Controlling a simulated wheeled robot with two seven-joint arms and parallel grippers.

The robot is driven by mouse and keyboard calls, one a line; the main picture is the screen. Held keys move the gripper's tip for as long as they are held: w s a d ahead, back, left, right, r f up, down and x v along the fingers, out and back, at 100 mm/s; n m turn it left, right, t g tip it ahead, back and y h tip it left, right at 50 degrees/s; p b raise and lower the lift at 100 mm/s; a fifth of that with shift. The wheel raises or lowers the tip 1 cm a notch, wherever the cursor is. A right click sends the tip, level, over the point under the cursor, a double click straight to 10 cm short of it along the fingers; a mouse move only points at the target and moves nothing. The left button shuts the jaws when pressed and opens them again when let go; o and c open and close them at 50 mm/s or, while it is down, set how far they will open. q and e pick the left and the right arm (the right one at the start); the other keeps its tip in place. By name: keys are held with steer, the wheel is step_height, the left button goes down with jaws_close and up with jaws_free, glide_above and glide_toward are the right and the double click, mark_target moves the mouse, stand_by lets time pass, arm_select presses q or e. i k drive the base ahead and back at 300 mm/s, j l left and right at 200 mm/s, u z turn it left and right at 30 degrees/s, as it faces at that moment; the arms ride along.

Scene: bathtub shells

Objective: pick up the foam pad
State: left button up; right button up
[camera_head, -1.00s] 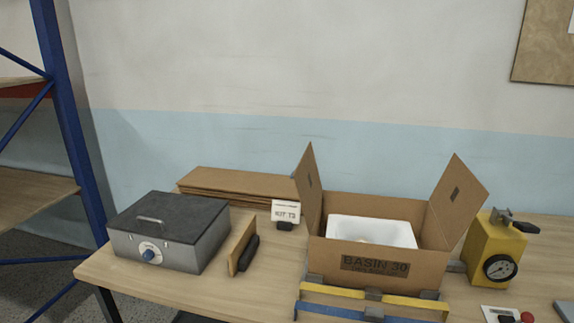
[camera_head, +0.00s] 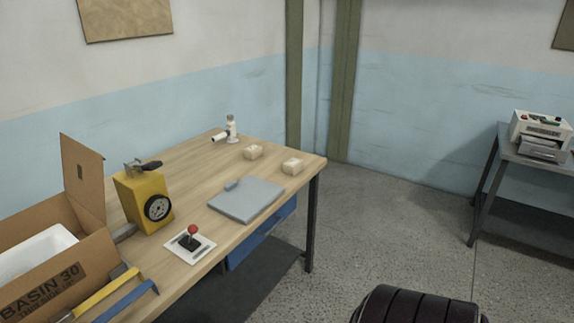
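No thing in view shows clearly as a foam pad. Two small pale blocks, one farther back (camera_head: 253,152) and one near the right table corner (camera_head: 292,166), lie apart on the wooden table (camera_head: 190,155); I cannot tell whether either is foam. A flat grey slab (camera_head: 247,199) with a small raised piece lies near the front edge. An open cardboard box (camera_head: 85,262) marked BASIN 30 holds a white basin (camera_head: 35,252), cut off at the left. Neither of my grippers is in view.
A yellow device with a dial (camera_head: 143,203) and a red-knobbed joystick (camera_head: 190,240) stand right of the box. A white bottle-like item (camera_head: 231,130) stands at the back. A printer-like machine (camera_head: 540,135) sits on a side table. Open floor lies between the tables.

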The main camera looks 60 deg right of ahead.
mark_target(242, 201)
steer(key=z, duration=1.5)
steer(key=i+l+u, duration=0.15)
steer(key=u, duration=0.35)
steer(key=l+u, duration=0.35)
steer(key=u, duration=0.15)
steer(key=i, duration=0.05)
